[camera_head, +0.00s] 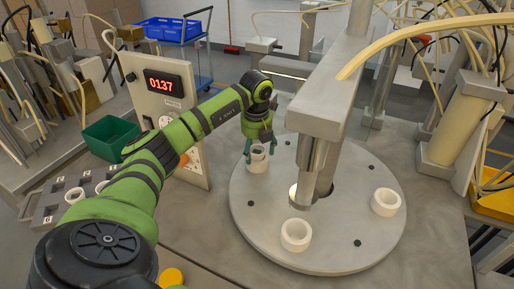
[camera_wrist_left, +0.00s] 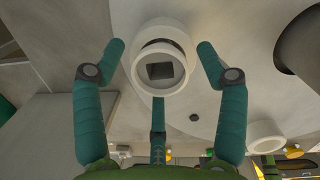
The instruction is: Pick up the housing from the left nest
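The housing in the left nest is a white ring-shaped cup (camera_head: 257,164) on the left side of the round grey plate (camera_head: 330,240). My left gripper (camera_head: 259,146) is over it, pointing down, with its fingers around the upper part. In the left wrist view the housing (camera_wrist_left: 140,70) shows a square dark opening. The open fingers of my left gripper (camera_wrist_left: 161,50) stand on both sides of it, with gaps. A further finger shows below it. My right gripper is not in view.
Two other white housings stand on the plate, at the front (camera_head: 296,236) and right (camera_head: 386,203). A grey column with an overhanging arm (camera_head: 325,110) rises close to the right of my gripper. A panel with a red display (camera_head: 164,84) stands to the left, near a green bin (camera_head: 108,137).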

